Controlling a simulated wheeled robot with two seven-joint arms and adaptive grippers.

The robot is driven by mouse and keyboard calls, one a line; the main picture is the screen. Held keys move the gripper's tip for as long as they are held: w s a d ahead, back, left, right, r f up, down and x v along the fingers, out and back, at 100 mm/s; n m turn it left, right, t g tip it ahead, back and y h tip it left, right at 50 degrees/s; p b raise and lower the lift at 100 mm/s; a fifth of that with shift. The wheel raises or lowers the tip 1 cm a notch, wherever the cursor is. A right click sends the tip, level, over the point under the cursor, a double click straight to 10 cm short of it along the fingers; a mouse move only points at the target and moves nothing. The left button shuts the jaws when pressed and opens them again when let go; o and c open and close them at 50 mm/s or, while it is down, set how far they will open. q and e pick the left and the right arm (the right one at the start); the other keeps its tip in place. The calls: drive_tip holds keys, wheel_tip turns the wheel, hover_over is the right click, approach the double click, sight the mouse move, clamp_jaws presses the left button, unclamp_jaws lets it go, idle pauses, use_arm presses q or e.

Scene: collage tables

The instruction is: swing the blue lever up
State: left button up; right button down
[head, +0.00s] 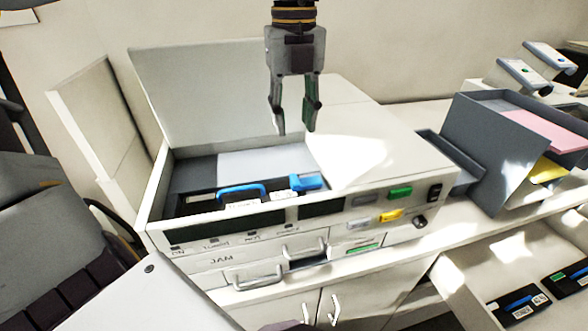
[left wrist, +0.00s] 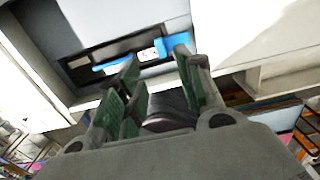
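The printer (head: 210,262) stands on the counter with its lid raised. Inside its front opening are two blue parts: a loop-shaped handle (head: 242,188) on the left and a blocky lever (head: 309,182) to its right, which lies low. In the left wrist view the blue handle (left wrist: 112,66) and the blue lever (left wrist: 176,43) show beyond the fingers. My left gripper (head: 295,130) points down above the back of the opening, open and empty, apart from both blue parts. In the left wrist view a gap shows between its green-padded fingers (left wrist: 160,85). My right gripper is not in view.
The raised lid (head: 205,92) stands behind the opening. Green (head: 400,191) and yellow (head: 391,215) buttons are on the front right panel. A grey tray with coloured paper (head: 545,130) stands to the right. An open drawer (head: 470,300) is at lower right.

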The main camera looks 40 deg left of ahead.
sight(294, 177)
use_arm(q)
drive_tip(key=shift+s+f+p, duration=0.1)
drive_tip(key=shift+f+p, duration=0.75)
drive_tip(key=shift+f, duration=5.55)
drive_tip(key=shift+c, duration=0.3)
clamp_jaws()
